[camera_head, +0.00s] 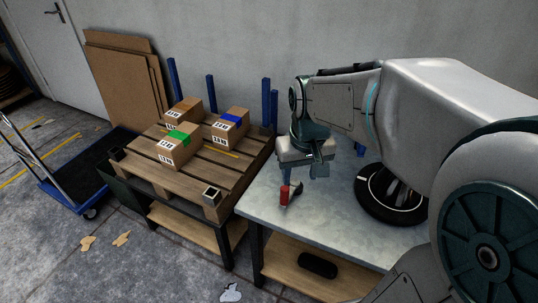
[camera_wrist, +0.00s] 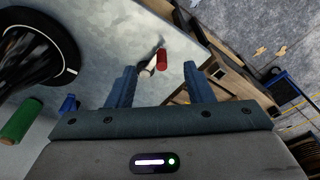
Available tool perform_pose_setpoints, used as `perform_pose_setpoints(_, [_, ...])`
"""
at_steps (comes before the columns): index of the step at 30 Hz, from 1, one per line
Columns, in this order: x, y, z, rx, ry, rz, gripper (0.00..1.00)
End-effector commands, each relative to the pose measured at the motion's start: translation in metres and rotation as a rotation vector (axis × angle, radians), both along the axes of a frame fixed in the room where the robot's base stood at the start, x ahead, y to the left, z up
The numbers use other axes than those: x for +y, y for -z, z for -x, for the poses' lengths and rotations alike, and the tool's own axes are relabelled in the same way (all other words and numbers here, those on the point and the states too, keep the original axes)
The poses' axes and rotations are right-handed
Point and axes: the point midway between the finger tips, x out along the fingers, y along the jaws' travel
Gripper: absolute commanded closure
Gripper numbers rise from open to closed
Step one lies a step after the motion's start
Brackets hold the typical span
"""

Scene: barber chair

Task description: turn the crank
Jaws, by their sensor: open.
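The crank's red handle (camera_head: 284,195) stands on the grey tabletop near its left edge in the head view, with a short dark arm beside it. The red handle also shows in the wrist view (camera_wrist: 162,59), beyond and between my fingertips, with a pale piece just left of it. My gripper (camera_head: 303,172) hangs above and slightly right of the handle, pointing down. In the wrist view my gripper (camera_wrist: 160,78) has its two blue fingers spread apart with nothing between them. The handle appears apart from the fingers. How the crank joins the table is too small to tell.
A round black base (camera_head: 388,200) with a silver ring stands right of the crank. A green cylinder (camera_wrist: 20,120) lies on the table. A wooden pallet (camera_head: 140,176) with several cartons is to the left. A black item (camera_head: 318,265) lies on the lower shelf.

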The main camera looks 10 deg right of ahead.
Motion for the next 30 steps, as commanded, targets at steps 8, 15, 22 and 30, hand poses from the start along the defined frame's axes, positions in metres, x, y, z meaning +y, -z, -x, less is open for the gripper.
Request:
perform_pose_setpoints(8, [0.002, 0.038, -0.082, 0.099, -0.071, 0.005, 0.53])
perform_pose_setpoints(15, [0.002, 0.059, -0.113, 0.138, -0.100, 0.007, 0.53])
perform_pose_setpoints(22, [0.002, 0.080, -0.116, 0.145, -0.105, 0.007, 0.53])
perform_pose_setpoints(30, [0.002, 0.137, -0.115, 0.146, -0.104, 0.007, 0.53])
